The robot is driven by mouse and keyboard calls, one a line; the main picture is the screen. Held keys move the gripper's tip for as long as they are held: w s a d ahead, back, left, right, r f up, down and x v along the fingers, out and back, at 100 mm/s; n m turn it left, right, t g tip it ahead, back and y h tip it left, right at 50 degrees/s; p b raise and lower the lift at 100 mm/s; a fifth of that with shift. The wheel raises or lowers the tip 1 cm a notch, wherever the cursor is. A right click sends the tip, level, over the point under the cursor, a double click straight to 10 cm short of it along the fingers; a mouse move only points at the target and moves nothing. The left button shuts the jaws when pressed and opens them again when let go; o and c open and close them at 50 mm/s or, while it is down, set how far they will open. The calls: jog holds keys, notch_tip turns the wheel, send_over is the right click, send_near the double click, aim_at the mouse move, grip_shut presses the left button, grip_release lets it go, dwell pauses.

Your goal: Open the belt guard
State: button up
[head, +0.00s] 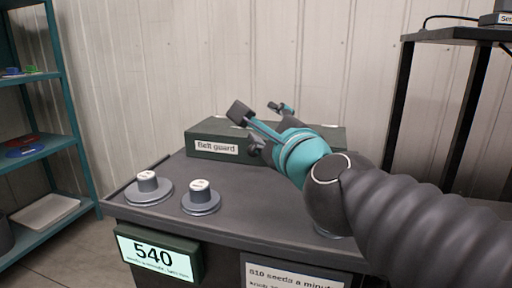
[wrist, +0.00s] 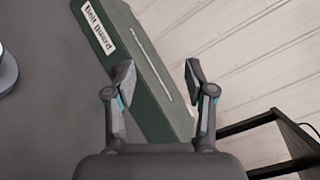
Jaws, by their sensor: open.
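The belt guard (head: 205,132) is a long dark green box with a white "Belt guard" label, lying along the back of the dark machine top (head: 130,196). It looks closed. In the wrist view the belt guard (wrist: 139,70) runs diagonally, with a thin pale strip along its top. My gripper (head: 258,108) is open and empty, above the right part of the guard. In the wrist view my gripper (wrist: 158,80) has its fingers spread, with part of the guard between and beyond them. I cannot tell whether a finger touches it. My arm hides the guard's right part in the head view.
Two grey knobs, a left one (head: 148,185) and a right one (head: 201,195), stand on the front left of the top. A display reading 540 (head: 158,257) and a "510 seeds a minute" card (head: 292,277) are below. A teal shelf (head: 46,152) stands left, a dark stand (head: 450,35) right.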

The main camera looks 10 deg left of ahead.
jog(key=b, duration=0.7)
send_near(255, 153)
jog(key=w, duration=0.1)
jog(key=w+a, duration=0.1)
jog(key=w+f, duration=0.1)
jog(key=shift+w+a, duration=0.2)
jog(key=shift+w, duration=0.1)
jog(key=x, duration=0.5)
jog(key=r+b+x, duration=0.1)
jog(key=x, duration=0.1)
jog(key=shift+w+a, duration=0.2)
grip_shut()
